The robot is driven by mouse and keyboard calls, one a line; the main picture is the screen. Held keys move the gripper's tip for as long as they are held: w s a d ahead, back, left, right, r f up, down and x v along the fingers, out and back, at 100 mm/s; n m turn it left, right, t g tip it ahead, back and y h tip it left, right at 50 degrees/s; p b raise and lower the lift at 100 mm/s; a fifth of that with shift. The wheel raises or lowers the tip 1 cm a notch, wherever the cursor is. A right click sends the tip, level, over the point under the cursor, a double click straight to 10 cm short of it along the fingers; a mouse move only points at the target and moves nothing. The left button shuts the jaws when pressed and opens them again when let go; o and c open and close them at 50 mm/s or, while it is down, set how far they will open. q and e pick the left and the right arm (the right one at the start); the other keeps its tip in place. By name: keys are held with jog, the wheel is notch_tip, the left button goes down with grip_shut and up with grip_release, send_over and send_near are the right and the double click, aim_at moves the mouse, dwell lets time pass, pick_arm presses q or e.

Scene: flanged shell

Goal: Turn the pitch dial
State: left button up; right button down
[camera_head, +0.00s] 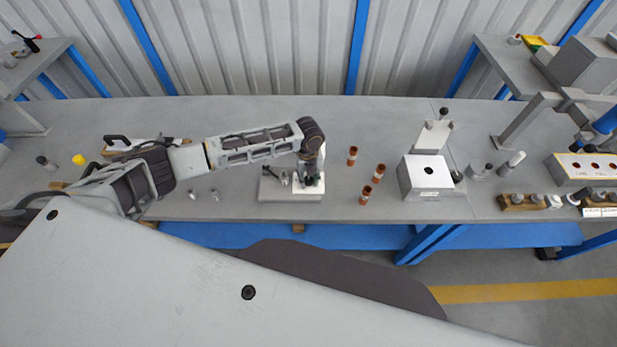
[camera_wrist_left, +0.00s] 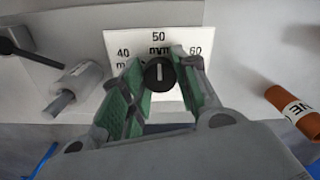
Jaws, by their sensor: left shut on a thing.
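The pitch dial (camera_wrist_left: 159,74) is a small round black knob with a white pointer line. It stands before a white scale plate (camera_wrist_left: 158,38) marked 40, 50 and 60 mm, and the pointer is about upright, toward the 50. My left gripper (camera_wrist_left: 160,80) has its green-padded fingers on both sides of the dial, shut on it. In the head view my left gripper (camera_head: 311,180) reaches down onto a light grey block (camera_head: 272,193), and the dial is hidden there. My right gripper is not in view.
Several copper-brown tubes (camera_head: 379,171) stand right of the block. A white box with a round hole (camera_head: 417,184) stands farther right. A grey cylinder (camera_wrist_left: 78,82) sits left of the scale in the wrist view. Bench between block and tubes is clear.

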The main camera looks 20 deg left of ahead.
aim_at(308, 180)
pick_arm(q)
jog(key=o, duration=1)
notch_tip(308, 180, up, 12)
dwell(0.3)
jog(key=shift+s, duration=0.15)
dwell(0.5)
